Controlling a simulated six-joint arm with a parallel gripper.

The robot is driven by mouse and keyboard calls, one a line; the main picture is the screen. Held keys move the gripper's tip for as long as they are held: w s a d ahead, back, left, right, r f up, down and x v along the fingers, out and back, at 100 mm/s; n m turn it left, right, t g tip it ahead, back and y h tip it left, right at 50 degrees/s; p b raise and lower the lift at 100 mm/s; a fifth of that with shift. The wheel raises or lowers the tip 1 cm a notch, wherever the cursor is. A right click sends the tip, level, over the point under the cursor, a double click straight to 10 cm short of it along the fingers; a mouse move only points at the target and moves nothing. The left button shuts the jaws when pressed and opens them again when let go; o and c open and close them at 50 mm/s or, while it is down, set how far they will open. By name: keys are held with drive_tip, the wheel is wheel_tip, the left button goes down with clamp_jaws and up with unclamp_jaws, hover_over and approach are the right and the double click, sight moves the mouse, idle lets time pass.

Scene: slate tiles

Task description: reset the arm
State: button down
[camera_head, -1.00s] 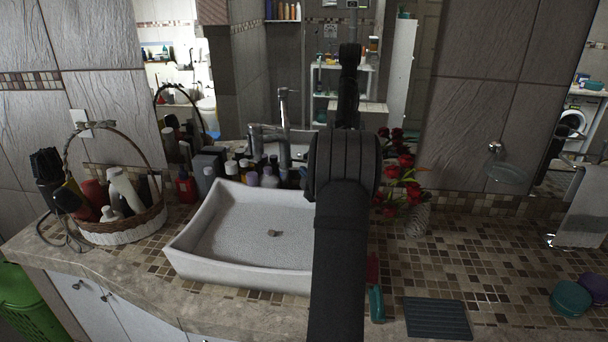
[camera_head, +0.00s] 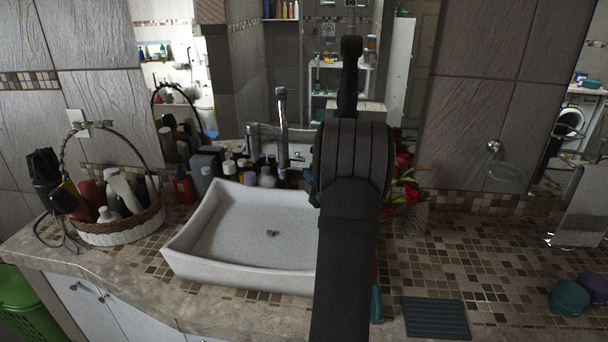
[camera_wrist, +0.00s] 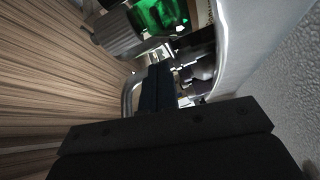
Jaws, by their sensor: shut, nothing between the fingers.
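My arm rises from the bottom centre of the head view and covers the right side of the sink. My gripper's fingers are hidden behind it there. In the wrist view my gripper (camera_wrist: 158,86) shows dark fingers close together with nothing held. It points between the white basin's curved rim, on the right, and a brown streaked surface on the left. Bottles, one bright green (camera_wrist: 158,14), are close beyond the fingers.
The white sink (camera_head: 240,273) stands on the tiled counter. A chrome faucet (camera_head: 282,125) and several bottles are behind it. A wicker basket (camera_head: 120,226) is left. Red flowers (camera_head: 406,180) stand right of my arm. A dark ridged mat (camera_head: 436,318) lies front right; the right counter is mostly clear.

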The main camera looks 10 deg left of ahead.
drive_tip(key=s+d, duration=0.1)
drive_tip(key=d, duration=0.6)
drive_tip(key=shift+s+d+r, duration=0.15)
drive_tip(key=shift+s+d, duration=0.05)
